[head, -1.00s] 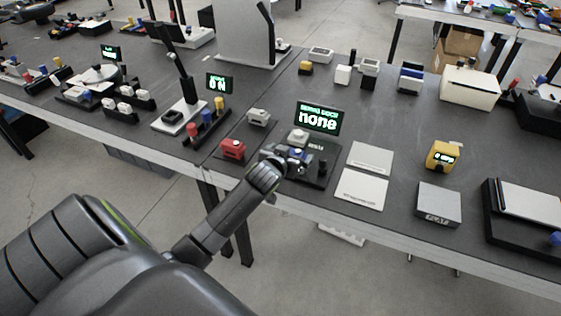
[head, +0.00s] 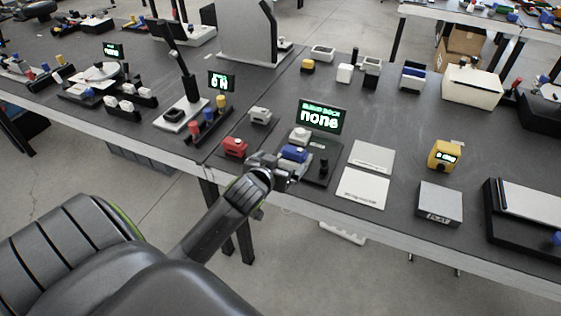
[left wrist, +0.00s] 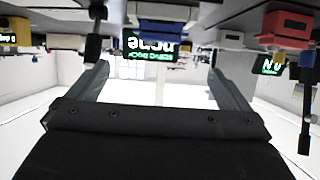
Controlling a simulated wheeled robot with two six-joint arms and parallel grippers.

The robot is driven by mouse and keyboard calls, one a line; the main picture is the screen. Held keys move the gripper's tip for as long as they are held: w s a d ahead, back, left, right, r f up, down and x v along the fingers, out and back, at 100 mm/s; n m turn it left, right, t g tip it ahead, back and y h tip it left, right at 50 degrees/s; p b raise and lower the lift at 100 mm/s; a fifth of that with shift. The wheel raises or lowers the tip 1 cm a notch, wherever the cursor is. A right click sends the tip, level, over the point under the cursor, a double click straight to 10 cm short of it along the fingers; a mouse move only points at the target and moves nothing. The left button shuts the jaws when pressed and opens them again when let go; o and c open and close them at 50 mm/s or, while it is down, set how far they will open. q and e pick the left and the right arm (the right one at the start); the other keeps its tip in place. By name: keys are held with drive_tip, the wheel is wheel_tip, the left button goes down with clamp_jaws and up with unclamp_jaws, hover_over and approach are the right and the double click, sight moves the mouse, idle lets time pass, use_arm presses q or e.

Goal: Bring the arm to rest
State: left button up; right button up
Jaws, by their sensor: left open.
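My left gripper (head: 270,167) is at the front edge of the dark table (head: 240,180), just left of a black dock with a blue block (head: 294,153) on it. The gripper is open. In the left wrist view, its two fingers stand wide apart (left wrist: 160,82) with nothing between them. That view is upside down, with the blue block (left wrist: 162,25) at the top, beyond the fingers. A dark sign reading "none" (head: 319,118) stands behind the dock. My right gripper is not in view.
A red block (head: 234,147) and a grey block (head: 260,115) lie close left of the gripper. Pale plates (head: 362,189), a grey box (head: 438,203) and a yellow device (head: 444,155) stand to the right. Open floor (head: 150,195) lies in front of the table.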

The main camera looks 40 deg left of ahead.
use_arm(q)
drive_tip(key=s+d+f+m+g, duration=0.1)
drive_tip(key=s+d+f+g, duration=0.15)
drive_tip(key=s, duration=0.65)
drive_tip(key=s+d+f+g+h, duration=0.1)
drive_tip(key=s+f+g, duration=0.3)
drive_tip(key=s, duration=0.6)
drive_tip(key=s+d+f+m+g, duration=0.1)
drive_tip(key=s+d+f+g, duration=0.15)
drive_tip(key=s, duration=0.65)
wheel_tip(320, 180, down, 25)
drive_tip(key=a+g, duration=0.2)
drive_tip(key=s+d+f+h, duration=0.1)
drive_tip(key=s+f, duration=1.4)
drive_tip(key=shift+f+g, duration=0.2)
drive_tip(key=shift+g, duration=0.2)
drive_tip(key=shift+c, duration=0.2)
